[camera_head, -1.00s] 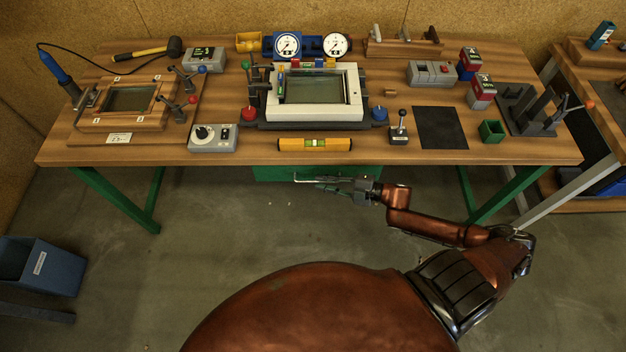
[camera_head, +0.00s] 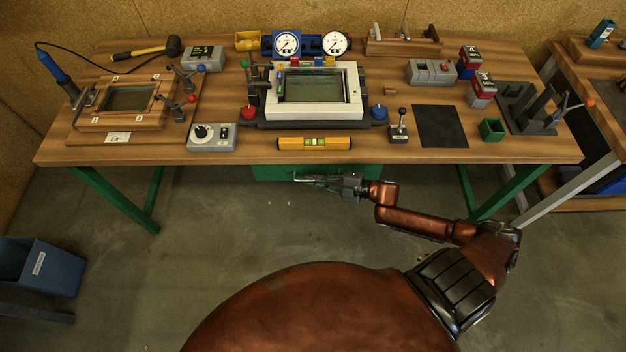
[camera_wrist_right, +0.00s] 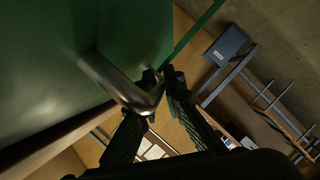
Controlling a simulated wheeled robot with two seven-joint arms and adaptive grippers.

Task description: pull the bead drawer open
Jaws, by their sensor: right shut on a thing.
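The bead drawer has a green front (camera_head: 270,173) under the front edge of the workbench. It fills the upper left of the right wrist view (camera_wrist_right: 60,50). A bent metal bar handle (camera_wrist_right: 115,80) stands out from that front. My right gripper (camera_head: 312,180) reaches in from the right below the bench edge. In the right wrist view its fingers (camera_wrist_right: 160,88) are shut on the end of the handle. How far the drawer stands out from the bench I cannot tell. My left gripper is not in view.
The wooden workbench (camera_head: 390,155) stands above the drawer, with a yellow level (camera_head: 313,143) near its front edge. Its green legs (camera_head: 122,205) stand at both sides. A blue bin (camera_head: 40,268) is at the lower left. The floor in front is clear.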

